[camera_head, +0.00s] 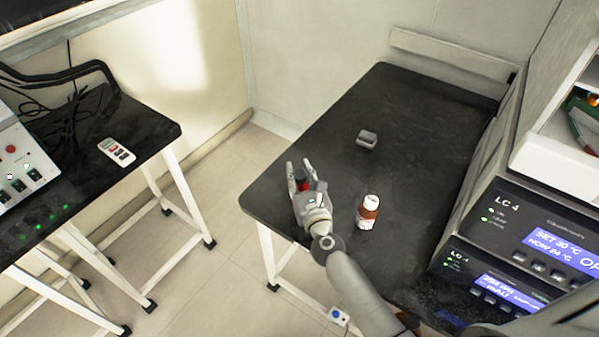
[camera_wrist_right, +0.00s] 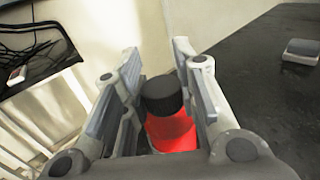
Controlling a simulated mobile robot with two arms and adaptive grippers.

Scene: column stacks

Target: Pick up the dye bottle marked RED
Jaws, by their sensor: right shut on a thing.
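A red bottle with a black cap (camera_wrist_right: 172,130) stands between the fingers of my right gripper (camera_wrist_right: 160,95) in the right wrist view. The gripper is shut on it. In the head view my right gripper (camera_head: 303,180) is over the left edge of the black table, and a small part of the red bottle (camera_head: 303,184) shows between its fingers. Its label is hidden, and I cannot tell whether it touches the table. My left gripper is not in view.
A small grey box (camera_head: 367,139) lies farther back. LC 4 units (camera_head: 530,235) stand at the right. A second table (camera_head: 140,130) is at the left.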

